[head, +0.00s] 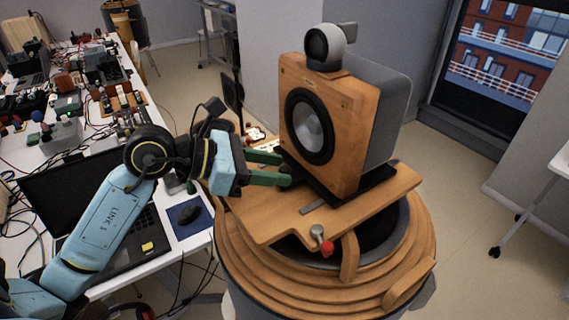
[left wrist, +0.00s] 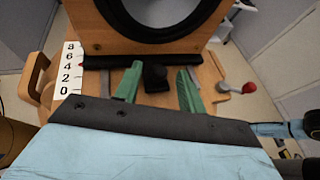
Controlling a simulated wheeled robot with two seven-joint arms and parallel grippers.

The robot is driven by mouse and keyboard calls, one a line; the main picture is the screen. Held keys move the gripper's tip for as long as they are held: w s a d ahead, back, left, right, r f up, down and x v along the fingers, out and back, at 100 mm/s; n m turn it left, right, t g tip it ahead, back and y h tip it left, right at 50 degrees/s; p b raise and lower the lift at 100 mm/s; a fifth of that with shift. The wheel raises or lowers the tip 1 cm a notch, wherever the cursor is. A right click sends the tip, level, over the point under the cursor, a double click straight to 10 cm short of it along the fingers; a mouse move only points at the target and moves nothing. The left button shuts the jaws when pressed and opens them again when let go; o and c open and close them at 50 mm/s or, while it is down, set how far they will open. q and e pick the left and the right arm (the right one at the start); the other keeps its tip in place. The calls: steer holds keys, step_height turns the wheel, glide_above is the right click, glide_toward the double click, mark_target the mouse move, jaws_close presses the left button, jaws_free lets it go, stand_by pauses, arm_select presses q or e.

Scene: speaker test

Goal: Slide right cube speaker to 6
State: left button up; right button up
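The cube speaker (head: 318,120) has a wooden front, a grey body and a black round driver, with a small ball-shaped unit (head: 325,46) on top. It stands upright on a black base (head: 372,187) on a wooden board (head: 385,200). In the left wrist view, a number scale (left wrist: 68,72) reading 8, 6, 4, 2, 0 runs along the board's left side. A black block (left wrist: 155,77) sticks out from the base. My left gripper (head: 275,168) is open, its green fingers on either side of this block, with gaps visible. My right gripper is not in view.
A red-knobbed lever (head: 323,243) stands at the board's near edge. The board sits on a round, ringed wooden stand (head: 405,272). A table at left holds a laptop (head: 130,225), a mouse (head: 189,213) and equipment. Open floor lies to the right.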

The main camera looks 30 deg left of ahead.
arm_select(q)
steer(key=shift+x, duration=1.05)
steer(key=shift+w+d+f, duration=0.15)
steer(key=shift+w+d, duration=0.05)
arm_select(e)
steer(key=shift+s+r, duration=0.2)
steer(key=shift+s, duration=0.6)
arm_select(q)
steer(key=shift+c, duration=0.4)
jaws_close()
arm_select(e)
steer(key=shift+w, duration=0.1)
